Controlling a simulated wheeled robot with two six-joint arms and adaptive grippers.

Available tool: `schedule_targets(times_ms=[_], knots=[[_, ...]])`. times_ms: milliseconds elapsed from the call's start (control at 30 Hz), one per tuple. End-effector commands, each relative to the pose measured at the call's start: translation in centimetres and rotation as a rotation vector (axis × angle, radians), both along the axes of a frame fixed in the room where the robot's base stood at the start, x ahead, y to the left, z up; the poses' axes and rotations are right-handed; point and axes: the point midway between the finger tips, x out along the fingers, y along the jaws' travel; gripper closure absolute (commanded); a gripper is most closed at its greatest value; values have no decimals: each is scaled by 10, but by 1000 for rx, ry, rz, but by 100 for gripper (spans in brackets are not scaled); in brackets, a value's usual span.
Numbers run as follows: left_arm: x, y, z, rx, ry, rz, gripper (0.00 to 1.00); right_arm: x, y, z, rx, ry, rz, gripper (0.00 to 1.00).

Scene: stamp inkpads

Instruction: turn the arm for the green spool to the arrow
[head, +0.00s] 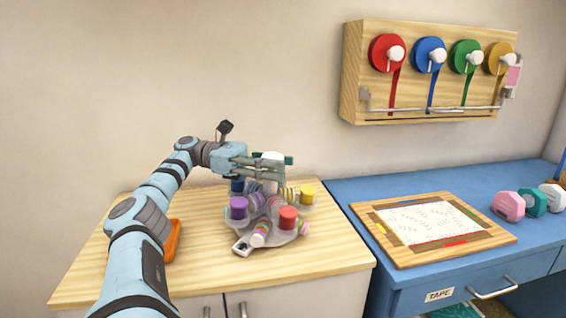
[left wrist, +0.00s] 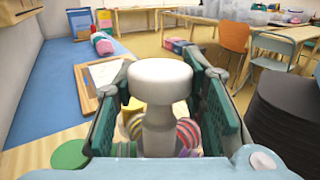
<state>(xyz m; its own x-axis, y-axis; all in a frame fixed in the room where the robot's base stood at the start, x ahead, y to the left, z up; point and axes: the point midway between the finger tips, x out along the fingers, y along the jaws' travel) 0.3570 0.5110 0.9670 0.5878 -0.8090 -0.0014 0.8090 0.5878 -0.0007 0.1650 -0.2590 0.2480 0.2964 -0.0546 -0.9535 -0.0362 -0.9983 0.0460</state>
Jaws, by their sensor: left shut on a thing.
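A grey carousel (head: 284,238) with several arms stands on the wooden cabinet top. Its arms carry striped rolls and coloured caps: purple (head: 238,207), red (head: 288,217), yellow (head: 308,194) and blue. A green cap (left wrist: 69,154) shows at the lower left of the left wrist view; I cannot make it out in the head view. A small white plate with a dark mark (head: 242,247) lies at the carousel's front edge; whether it is the arrow is unclear. My left gripper (left wrist: 160,108) is shut around the white central knob (left wrist: 160,82). My right gripper is not in view.
A wall rack (head: 430,110) holds red, blue, green (head: 464,56) and yellow spools. An orange object (head: 173,240) lies behind my left arm. The blue desk (head: 345,192) carries a framed board (head: 393,248) and coloured blocks (head: 508,205). The cabinet's front right is clear.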

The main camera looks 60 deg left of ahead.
Motion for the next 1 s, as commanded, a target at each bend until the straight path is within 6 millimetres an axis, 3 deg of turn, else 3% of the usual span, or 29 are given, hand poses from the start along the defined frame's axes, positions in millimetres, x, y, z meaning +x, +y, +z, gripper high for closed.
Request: schedule_targets(times_ms=[300, 333, 467, 800, 1000], knots=[[1, -1, 1, -2, -3, -2, 100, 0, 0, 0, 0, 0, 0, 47], [1, -1, 1, -2, -3, -2, 61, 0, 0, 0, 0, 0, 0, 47], [2, -1, 1, -2, -3, -3, 42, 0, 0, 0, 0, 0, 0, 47], [2, -1, 2, -2, -3, -4, 42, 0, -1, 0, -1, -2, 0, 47], [2, -1, 23, -3, -12, -5, 42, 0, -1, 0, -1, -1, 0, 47]])
